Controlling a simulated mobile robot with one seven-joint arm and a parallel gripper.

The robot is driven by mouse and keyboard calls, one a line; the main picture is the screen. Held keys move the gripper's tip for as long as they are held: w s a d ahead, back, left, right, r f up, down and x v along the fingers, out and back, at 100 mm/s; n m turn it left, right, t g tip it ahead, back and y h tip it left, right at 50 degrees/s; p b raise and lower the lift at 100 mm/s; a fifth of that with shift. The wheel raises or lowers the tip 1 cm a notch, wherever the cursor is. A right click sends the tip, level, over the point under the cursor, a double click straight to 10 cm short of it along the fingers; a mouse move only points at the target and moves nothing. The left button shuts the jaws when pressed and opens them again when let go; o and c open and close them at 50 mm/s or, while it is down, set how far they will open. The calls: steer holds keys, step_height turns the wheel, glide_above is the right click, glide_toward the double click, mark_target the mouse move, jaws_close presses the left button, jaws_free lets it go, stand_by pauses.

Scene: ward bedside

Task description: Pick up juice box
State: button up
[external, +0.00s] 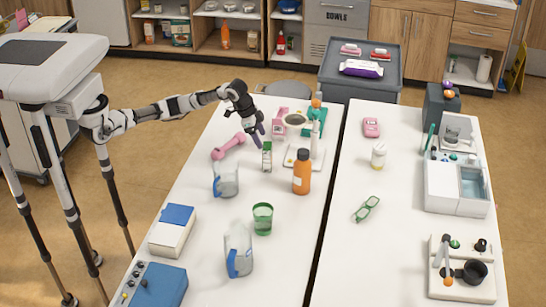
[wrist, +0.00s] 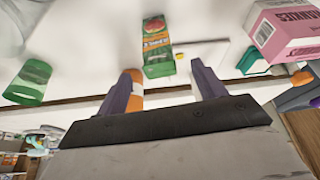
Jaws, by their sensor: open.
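The juice box (external: 267,156) is a small green and white carton standing on the left white table. In the wrist view the juice box (wrist: 157,45) shows its green front with a fruit picture, beyond the fingertips and roughly centred between them. My gripper (external: 257,131) is above and just behind the juice box in the external view, pointing down. In the wrist view my gripper (wrist: 165,72) has its two purple fingers wide apart with nothing between them. The gap to the box is hard to judge.
An orange bottle (external: 302,173) stands to the right of the box, and a clear pitcher (external: 225,180) to its left. A pink dumbbell (external: 228,147), a white tray (external: 290,162) and a pink carton (wrist: 280,28) are nearby. A green cup (external: 262,219) stands nearer the camera.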

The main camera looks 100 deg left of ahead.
mark_target(269, 155)
steer(key=p+x, duration=0.2)
steer(key=x, duration=0.7)
steer(key=shift+w+d+f+p, duration=0.1)
steer(key=shift+f+p, duration=0.15)
steer(key=shift+p, duration=0.1)
steer(key=c, duration=1.1)
steer(key=shift+c, duration=0.5)
steer(key=shift+r, duration=0.15)
